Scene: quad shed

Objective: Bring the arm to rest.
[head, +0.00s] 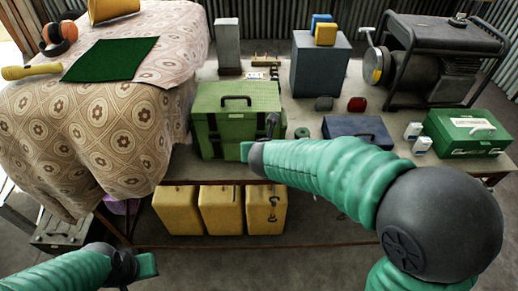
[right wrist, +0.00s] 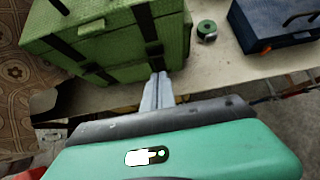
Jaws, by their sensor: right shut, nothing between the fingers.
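My right arm reaches in from the right in the head view, over the table's front edge. Its gripper (head: 271,124) is at the front right of the green case (head: 236,97). In the right wrist view the two grey fingers (right wrist: 157,91) are shut together and hold nothing. They point at the case's lower front near a dark strap; I cannot tell whether they touch it. My left gripper (head: 138,265) is low at the bottom left of the head view, away from the table; its fingers are not clear enough to judge.
The table (head: 300,109) also bears a blue case (head: 357,131), a green first-aid box (head: 467,133), a grey-blue box (head: 318,72) and a generator (head: 440,62). Yellow containers (head: 221,209) stand beneath. A cloth-covered table (head: 105,115) is at left. Floor in front is partly clear.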

